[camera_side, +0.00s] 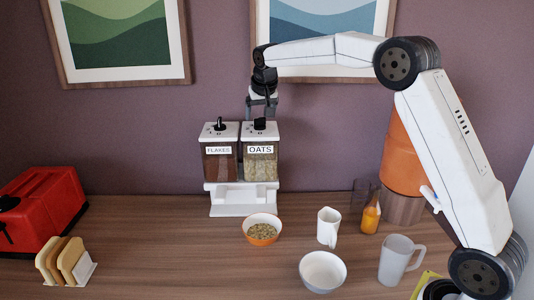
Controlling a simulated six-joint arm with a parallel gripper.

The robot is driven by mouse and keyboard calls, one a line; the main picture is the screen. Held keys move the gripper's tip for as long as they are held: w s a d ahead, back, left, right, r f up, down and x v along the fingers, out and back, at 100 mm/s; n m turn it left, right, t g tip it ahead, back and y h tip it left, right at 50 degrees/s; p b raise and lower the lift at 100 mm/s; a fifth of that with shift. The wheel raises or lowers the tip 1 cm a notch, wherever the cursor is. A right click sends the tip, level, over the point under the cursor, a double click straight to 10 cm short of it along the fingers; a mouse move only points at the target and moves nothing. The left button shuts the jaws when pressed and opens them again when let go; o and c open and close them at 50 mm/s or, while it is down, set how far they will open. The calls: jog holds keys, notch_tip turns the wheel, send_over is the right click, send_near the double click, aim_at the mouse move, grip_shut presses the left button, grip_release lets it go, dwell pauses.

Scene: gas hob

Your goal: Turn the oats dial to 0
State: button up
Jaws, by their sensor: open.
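The oats dispenser (261,163) is the right one of two clear boxes with white lids, labelled OATS. Its black dial (260,124) stands on top of the lid. My gripper (261,115) points down right above this dial, with its open fingers at or around the knob. I cannot tell whether the fingers touch it. The dial's pointing direction and its marks are too small or hidden to read. The flakes dispenser (219,165) stands just to the left, with its own black dial (220,124) on top.
An orange bowl (262,239) holding oats stands before the white dispenser stand (231,208). A white bowl (323,284), white jug (328,240), mug (396,262) and juice glass (370,219) stand to the right. A red toaster (42,210) and toast rack (68,270) are at left.

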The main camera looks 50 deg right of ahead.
jog(key=shift+x, duration=0.75)
grip_shut()
